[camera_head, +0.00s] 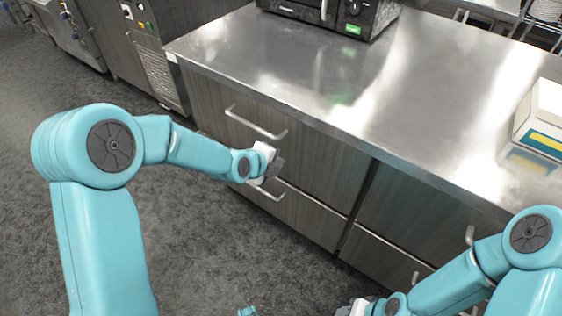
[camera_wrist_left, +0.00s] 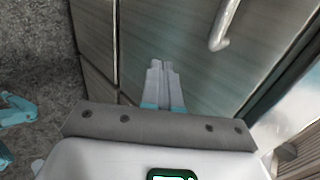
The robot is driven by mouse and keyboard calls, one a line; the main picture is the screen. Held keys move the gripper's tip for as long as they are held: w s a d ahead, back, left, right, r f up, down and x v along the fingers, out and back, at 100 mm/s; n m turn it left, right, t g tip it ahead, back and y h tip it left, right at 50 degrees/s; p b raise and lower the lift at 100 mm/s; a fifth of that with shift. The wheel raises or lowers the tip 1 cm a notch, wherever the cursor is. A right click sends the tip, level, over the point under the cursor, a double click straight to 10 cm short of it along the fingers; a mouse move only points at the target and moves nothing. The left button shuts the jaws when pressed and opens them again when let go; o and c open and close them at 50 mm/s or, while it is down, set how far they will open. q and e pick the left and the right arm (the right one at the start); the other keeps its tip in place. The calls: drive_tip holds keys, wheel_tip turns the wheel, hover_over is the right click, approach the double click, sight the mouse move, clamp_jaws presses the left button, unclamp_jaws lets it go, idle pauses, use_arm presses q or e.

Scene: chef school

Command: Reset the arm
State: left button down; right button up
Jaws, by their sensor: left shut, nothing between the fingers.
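My left arm comes in from the left of the head view. Its gripper (camera_head: 272,170) is in front of the drawer fronts of the steel-topped counter, between an upper drawer handle (camera_head: 256,124) and a lower drawer handle (camera_head: 267,190). In the left wrist view the two fingers of the left gripper (camera_wrist_left: 161,68) are together and empty, with a wooden drawer front behind them. My right arm shows at the lower right of the head view. Its gripper (camera_head: 352,308) is cut by the bottom edge, and its fingers cannot be made out.
The steel counter (camera_head: 300,75) has a wide bare top. A black microwave (camera_head: 335,14) stands at its back edge, and a white, blue and yellow box (camera_head: 541,125) at the right. Dark carpet (camera_head: 225,240) lies open below the drawers. Kitchen equipment (camera_head: 135,40) stands at the upper left.

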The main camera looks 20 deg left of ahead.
use_arm(q)
drive_tip(key=v, duration=0.6)
drive_tip(key=s+d+f+n+g+p, duration=0.2)
drive_tip(key=s+f+n+g+p, duration=0.2)
drive_tip(key=s+n, duration=0.8)
drive_tip(key=s+d+f+n+g+p, duration=0.3)
drive_tip(key=s+f+n+p, duration=0.4)
drive_tip(key=s+n, duration=0.4)
drive_tip(key=shift+s+d+f+n+g+h, duration=0.25)
drive_tip(key=shift+s+f+n+g+h, duration=0.15)
drive_tip(key=shift+f+n+g, duration=0.35)
drive_tip(key=shift+f+m, duration=0.2)
drive_tip(key=shift+m, duration=0.05)
drive_tip(key=shift+d, duration=0.15)
